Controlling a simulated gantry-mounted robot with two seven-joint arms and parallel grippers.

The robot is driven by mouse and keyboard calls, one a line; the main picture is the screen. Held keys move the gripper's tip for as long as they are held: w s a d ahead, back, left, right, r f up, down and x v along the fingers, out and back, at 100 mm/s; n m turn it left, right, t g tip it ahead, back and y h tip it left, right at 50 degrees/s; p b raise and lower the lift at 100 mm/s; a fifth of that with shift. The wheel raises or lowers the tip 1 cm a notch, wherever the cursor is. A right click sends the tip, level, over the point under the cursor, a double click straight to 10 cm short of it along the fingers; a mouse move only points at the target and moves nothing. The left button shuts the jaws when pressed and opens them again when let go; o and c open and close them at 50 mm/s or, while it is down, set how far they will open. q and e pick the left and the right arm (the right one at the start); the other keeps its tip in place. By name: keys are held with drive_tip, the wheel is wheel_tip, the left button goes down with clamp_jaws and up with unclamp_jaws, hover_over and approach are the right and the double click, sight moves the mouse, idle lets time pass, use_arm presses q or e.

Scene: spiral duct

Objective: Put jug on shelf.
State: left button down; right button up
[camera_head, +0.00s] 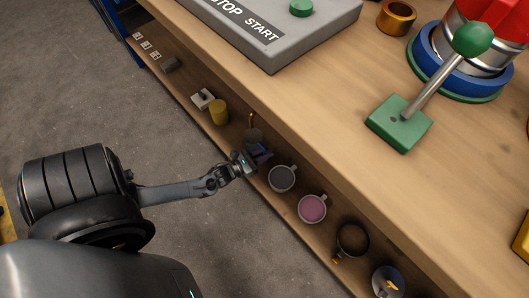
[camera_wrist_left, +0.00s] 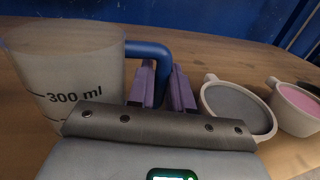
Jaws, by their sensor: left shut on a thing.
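The jug (camera_wrist_left: 75,75) is translucent grey with a "300 ml" mark and a blue handle (camera_wrist_left: 150,50). It looks upright over the lower shelf (camera_head: 230,150); its base is hidden behind my wrist, so I cannot tell if it touches the wood. My left gripper (camera_wrist_left: 163,88) has its purple fingers shut on the handle, at the jug's right side. In the head view my left gripper (camera_head: 260,153) reaches in over the shelf's front edge, and the jug (camera_head: 253,135) shows only as a small grey shape beside it. My right gripper is not in view.
Right of my gripper stand a grey-filled cup (camera_head: 282,179), a pink-filled cup (camera_head: 312,208) and a dark ring-shaped vessel (camera_head: 352,240). A yellow cylinder (camera_head: 219,112) stands on the other side. The worktop (camera_head: 330,110) overhangs the shelf, with a start/stop box (camera_head: 285,35) on it.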

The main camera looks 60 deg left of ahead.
use_arm(q)
drive_tip(key=shift+f, duration=0.55)
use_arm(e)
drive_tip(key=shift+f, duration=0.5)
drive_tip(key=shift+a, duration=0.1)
use_arm(q)
drive_tip(key=shift+f, duration=0.15)
drive_tip(key=c, duration=1)
unclamp_jaws()
drive_tip(key=shift+c, duration=0.2)
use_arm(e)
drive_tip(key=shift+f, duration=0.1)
